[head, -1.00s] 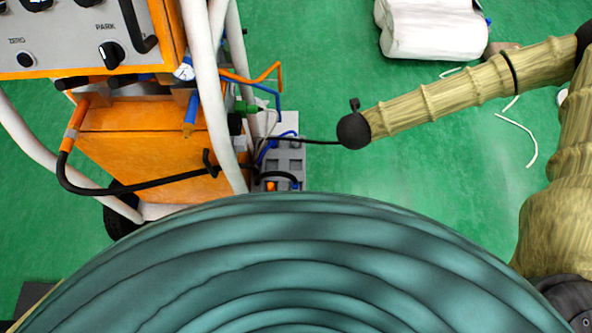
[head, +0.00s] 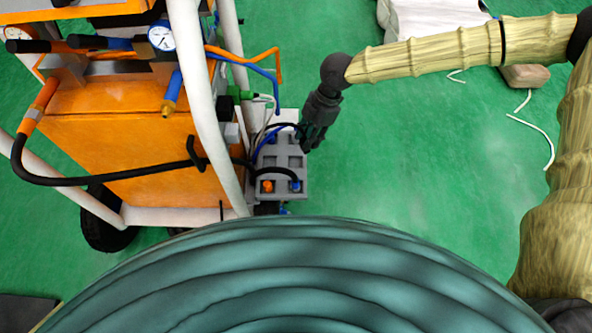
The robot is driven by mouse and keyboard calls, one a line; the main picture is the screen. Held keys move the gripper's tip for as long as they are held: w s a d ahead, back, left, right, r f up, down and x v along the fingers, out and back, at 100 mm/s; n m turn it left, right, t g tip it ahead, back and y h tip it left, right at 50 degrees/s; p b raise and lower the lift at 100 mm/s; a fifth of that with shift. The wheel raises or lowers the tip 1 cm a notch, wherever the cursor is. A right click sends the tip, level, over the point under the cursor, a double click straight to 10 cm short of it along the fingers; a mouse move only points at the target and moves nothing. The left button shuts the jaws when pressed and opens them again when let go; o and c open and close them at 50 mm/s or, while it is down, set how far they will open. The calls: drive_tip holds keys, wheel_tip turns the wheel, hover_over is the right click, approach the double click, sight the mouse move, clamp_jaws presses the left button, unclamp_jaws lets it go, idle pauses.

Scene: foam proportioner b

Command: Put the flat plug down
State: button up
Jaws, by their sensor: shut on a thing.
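My gripper (head: 309,138) points down and slightly left at the right edge of the grey holder (head: 282,184), near its upper part. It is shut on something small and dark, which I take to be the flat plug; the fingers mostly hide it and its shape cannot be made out. I cannot tell whether it touches the holder. The holder has several recesses. An orange fitting (head: 267,186) and a blue-tipped fitting (head: 295,187) sit in its lower part. Black and blue cables cross its upper part.
The orange machine (head: 120,160) with white tube rails (head: 195,90) stands close to the holder's left. A blue-tipped hose (head: 172,90) and gauge (head: 161,36) are above. Green floor to the right is mostly clear, with a white bundle (head: 430,17) and brown block (head: 525,76) behind.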

drive_tip(key=shift+w+a+r+m+y+b, duration=0.15)
drive_tip(key=shift+a+m+b, duration=0.1)
drive_tip(key=shift+a, duration=0.4)
drive_tip(key=shift+w+a+m+y+b, duration=0.15)
drive_tip(key=shift+a+m+b, duration=0.1)
drive_tip(key=shift+a, duration=0.35)
drive_tip(key=b, duration=0.3)
hover_over(300, 163)
wheel_tip(300, 163, down, 10)
drive_tip(key=shift+r, duration=0.25)
drive_tip(key=shift+a, duration=0.1)
drive_tip(key=o, duration=1.1)
